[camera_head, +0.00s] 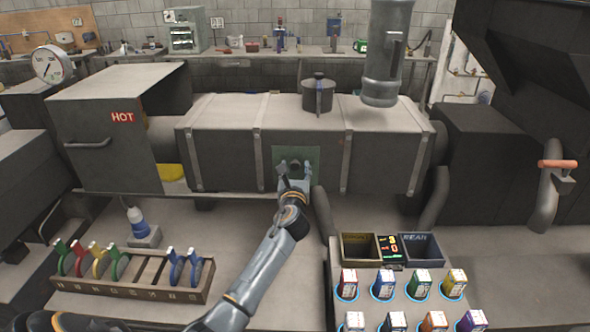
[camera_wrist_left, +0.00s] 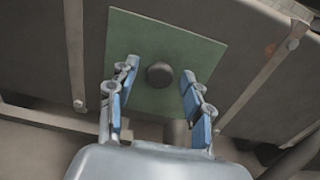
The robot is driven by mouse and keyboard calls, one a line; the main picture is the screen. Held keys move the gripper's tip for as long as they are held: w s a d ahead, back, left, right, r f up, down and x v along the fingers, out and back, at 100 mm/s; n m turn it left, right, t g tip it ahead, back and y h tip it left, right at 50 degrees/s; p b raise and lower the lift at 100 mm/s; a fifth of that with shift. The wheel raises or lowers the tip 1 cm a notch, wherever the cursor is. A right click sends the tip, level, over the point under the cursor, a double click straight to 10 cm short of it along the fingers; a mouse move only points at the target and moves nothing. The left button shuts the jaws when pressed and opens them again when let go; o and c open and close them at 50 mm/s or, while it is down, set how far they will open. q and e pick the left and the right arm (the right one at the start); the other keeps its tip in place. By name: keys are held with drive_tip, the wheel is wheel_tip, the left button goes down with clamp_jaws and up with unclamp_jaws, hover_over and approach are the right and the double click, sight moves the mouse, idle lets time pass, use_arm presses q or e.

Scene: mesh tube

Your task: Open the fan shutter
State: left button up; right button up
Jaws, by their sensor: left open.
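The fan shutter looks like a green square plate (camera_head: 311,157) on the front of the long grey tube housing. In the left wrist view the green plate (camera_wrist_left: 150,45) has a dark round knob (camera_wrist_left: 160,75) at its middle. My left gripper (camera_head: 295,168) is in front of the plate and covers part of it. In the left wrist view its blue-padded fingers (camera_wrist_left: 158,97) are spread, one on each side of the knob, with gaps to it. Nothing is held. Whether the fingertips touch the plate cannot be told. My right gripper does not show.
The grey tube housing (camera_head: 230,150) with metal bands spans the middle. A rack (camera_head: 135,280) with coloured-handled items stands lower left. Several coloured boxes and two bins (camera_head: 360,247) stand lower right. A dark pipe (camera_head: 323,213) is just right of my left arm.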

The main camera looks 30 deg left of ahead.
use_arm(q)
clamp_jaws()
drive_tip(key=w+d, duration=0.1)
drive_tip(key=d, duration=0.1)
drive_tip(key=w+d+b, duration=0.1)
drive_tip(key=w+d, duration=0.1)
drive_tip(key=d, duration=0.1)
drive_tip(key=w+d, duration=0.1)
drive_tip(key=d, duration=0.1)
drive_tip(key=shift+w+d+b, duration=0.4)
unclamp_jaws()
drive_tip(key=shift+a, duration=0.1)
drive_tip(key=shift+s, duration=0.1)
drive_tip(key=v, duration=1.2)
drive_tip(key=shift+s+f, duration=0.1)
drive_tip(key=shift+f, duration=0.05)
